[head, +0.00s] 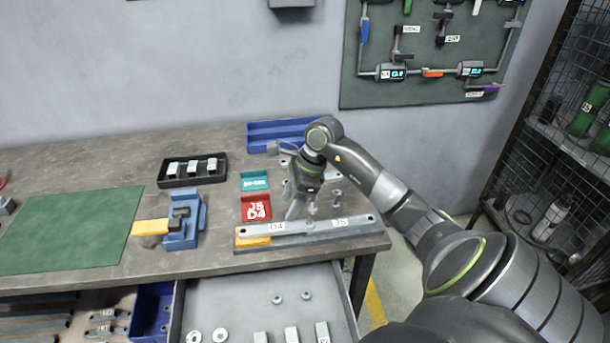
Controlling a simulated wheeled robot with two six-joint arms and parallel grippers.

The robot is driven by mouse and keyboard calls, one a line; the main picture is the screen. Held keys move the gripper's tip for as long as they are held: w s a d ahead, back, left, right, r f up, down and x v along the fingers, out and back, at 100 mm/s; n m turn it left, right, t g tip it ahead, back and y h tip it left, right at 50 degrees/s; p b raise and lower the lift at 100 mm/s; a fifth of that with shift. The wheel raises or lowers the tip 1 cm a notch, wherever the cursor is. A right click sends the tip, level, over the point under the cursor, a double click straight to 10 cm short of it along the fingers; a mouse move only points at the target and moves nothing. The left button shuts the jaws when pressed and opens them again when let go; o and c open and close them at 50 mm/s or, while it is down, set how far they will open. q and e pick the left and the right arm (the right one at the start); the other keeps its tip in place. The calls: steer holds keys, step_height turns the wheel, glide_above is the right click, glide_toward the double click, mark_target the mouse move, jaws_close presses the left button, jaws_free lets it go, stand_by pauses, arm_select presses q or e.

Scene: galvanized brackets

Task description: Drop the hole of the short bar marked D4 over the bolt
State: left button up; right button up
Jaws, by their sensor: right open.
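A grey bar with the label D4 (277,226) lies along the front right of the workbench, over a grey base with a yellow block (253,241) at its left end. A label J5 (340,221) is on the right part of the same line of metal; I cannot tell whether it is one bar or two. An upright bolt (337,196) stands behind the right part. My right gripper (302,208) points down, open, just behind and above the middle of the bar, near another small bolt-like part. It seems empty. The bar's holes are too small to make out surely. My left gripper is out of view.
A red plate marked J5 D4 (256,207) and a teal plate (254,181) lie left of my gripper. A blue clamp (186,222), black tray (164,181) and green mat (75,230) are farther left. An open drawer (235,297) juts out in front.

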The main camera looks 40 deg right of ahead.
steer(key=b+v, duration=0.2)
steer(key=v, duration=0.8)
